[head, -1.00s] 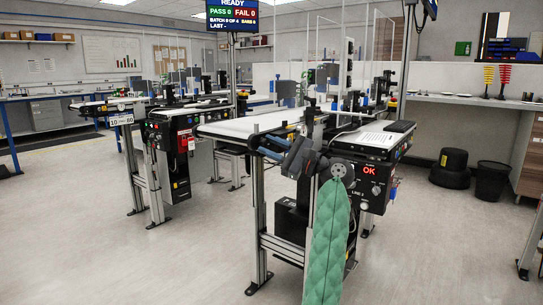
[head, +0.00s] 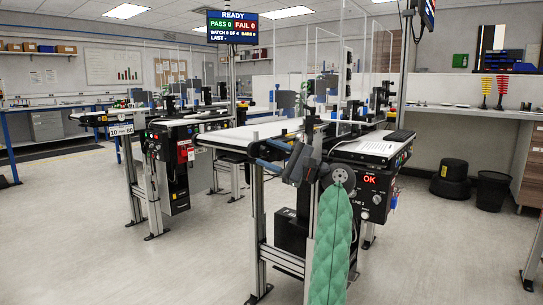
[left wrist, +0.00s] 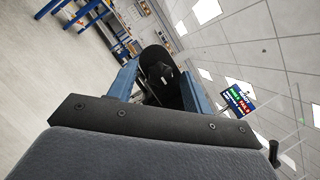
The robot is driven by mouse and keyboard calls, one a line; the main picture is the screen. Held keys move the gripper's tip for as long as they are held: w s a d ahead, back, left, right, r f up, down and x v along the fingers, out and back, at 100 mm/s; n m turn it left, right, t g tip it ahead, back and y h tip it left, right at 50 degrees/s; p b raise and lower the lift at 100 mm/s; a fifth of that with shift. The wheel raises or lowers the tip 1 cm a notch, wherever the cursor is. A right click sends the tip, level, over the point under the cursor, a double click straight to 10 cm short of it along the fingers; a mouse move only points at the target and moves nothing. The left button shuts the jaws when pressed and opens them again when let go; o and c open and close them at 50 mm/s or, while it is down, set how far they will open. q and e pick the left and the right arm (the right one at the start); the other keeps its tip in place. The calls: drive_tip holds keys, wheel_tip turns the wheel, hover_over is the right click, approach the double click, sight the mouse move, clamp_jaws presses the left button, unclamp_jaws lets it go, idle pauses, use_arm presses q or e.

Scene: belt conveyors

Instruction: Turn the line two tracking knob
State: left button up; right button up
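The line two control box (head: 362,196) hangs under the near conveyor, with a red OK display (head: 370,180). A round knob (head: 376,199) sits below the display and another (head: 364,214) lower left. Their small labels are unreadable, so I cannot tell which is the tracking knob. My left gripper (head: 262,154) points left in front of the belt's near end, left of the box and apart from the knobs. Its blue fingers stand apart in the left wrist view (left wrist: 160,88), with a dark rounded shape visible between them. No knob shows there. My right gripper is out of view.
The line two belt (head: 265,131) runs behind my left gripper on metal legs. Another conveyor with a control box (head: 172,150) stands to the left. A status screen (head: 232,27) reads READY. A black bin (head: 492,190) is at right. The left floor is clear.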

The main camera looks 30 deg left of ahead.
use_arm(q)
drive_tip(key=shift+w+d+f, duration=0.15)
drive_tip(key=shift+d, duration=0.45)
drive_tip(key=v, duration=0.6)
drive_tip(key=shift+d+p, duration=0.25)
drive_tip(key=shift+p, duration=0.2)
drive_tip(key=shift+f, duration=0.1)
